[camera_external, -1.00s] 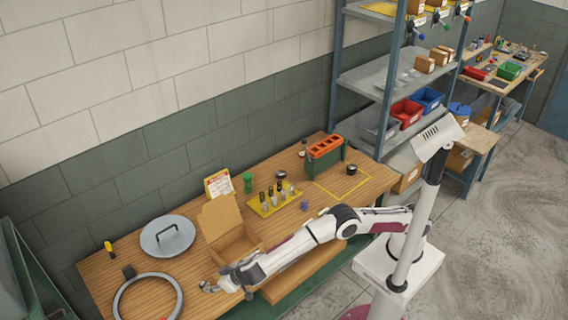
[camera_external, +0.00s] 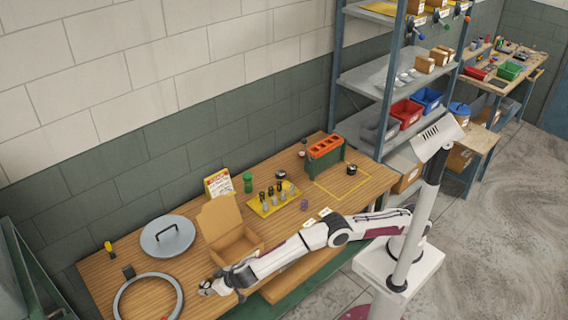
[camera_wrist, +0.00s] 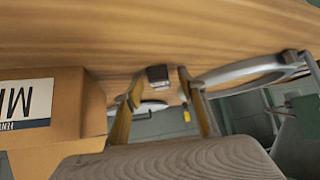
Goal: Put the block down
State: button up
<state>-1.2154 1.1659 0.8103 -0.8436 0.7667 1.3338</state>
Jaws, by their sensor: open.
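A small dark block (camera_external: 129,271) sits on the wooden bench between the metal ring and the round lid. A dark block also shows in the wrist view (camera_wrist: 158,75), on the table beyond my fingertips and apart from them. My gripper (camera_external: 204,288) is low over the front of the bench, to the right of the block and ring. In the wrist view my gripper (camera_wrist: 162,88) has its two fingers spread with nothing visible between them. A ribbed grey-brown surface fills the bottom of the wrist view, and I cannot tell what it is.
An open cardboard box (camera_external: 232,247) stands right beside my gripper and shows at left in the wrist view (camera_wrist: 60,105). The ring (camera_external: 120,299) and lid (camera_external: 167,236) lie on the left. A yellow tool rack (camera_external: 264,206) and green-orange holder (camera_external: 325,156) stand farther right.

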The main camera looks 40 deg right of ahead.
grip_shut()
jog(key=shift+r, duration=0.2)
notch_tip(320, 180, up, 10)
dwell(0.9)
jog(key=shift+f, duration=0.1)
